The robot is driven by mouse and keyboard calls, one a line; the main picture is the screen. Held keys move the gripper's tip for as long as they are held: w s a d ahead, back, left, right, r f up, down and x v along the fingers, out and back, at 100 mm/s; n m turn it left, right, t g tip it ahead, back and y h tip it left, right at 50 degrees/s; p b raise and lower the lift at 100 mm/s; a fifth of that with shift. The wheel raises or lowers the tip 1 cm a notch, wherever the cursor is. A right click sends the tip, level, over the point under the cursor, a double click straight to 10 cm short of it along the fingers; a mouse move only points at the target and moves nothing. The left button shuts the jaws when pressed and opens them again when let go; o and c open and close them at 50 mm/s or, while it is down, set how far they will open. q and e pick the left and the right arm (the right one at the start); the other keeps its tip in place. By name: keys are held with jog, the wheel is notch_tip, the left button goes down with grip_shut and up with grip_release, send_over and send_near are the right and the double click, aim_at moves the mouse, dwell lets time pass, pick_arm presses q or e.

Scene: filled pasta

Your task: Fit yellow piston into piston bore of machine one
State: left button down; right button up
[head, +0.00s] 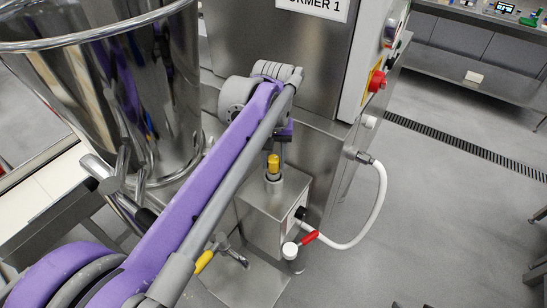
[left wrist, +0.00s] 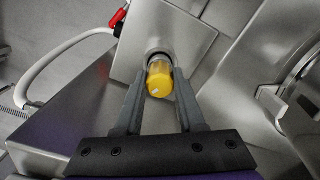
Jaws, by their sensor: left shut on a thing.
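The yellow piston (head: 273,163) stands upright over the steel block (head: 262,200) of machine one, at the round piston bore (head: 273,178) in its top. In the left wrist view, the yellow end of the piston (left wrist: 160,83) faces the camera, with the rim of the bore (left wrist: 158,54) just beyond it. My left gripper (left wrist: 158,76) is shut on the piston, one finger on each side. In the head view, my arm partly hides this gripper. How deep the piston sits in the bore cannot be told. My right gripper is not in view.
A red-handled valve (head: 308,238) and white hose (head: 378,205) are on the block's right side. A large steel hopper (head: 120,90) stands left. The machine's panel has a red button (head: 377,80). Open floor lies to the right.

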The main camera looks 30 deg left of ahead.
pick_arm(q)
jog(key=shift+f+b, duration=0.5)
jog(key=shift+f, duration=0.7)
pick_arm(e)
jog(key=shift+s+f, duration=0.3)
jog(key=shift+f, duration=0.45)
pick_arm(q)
jog(key=shift+c, duration=0.9)
grip_release()
jog(key=shift+r, duration=0.1)
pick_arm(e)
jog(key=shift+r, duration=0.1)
pick_arm(q)
jog(key=shift+w+r+p, duration=0.1)
jog(key=shift+r+p, duration=1.8)
jog(key=shift+r, duration=1.6)
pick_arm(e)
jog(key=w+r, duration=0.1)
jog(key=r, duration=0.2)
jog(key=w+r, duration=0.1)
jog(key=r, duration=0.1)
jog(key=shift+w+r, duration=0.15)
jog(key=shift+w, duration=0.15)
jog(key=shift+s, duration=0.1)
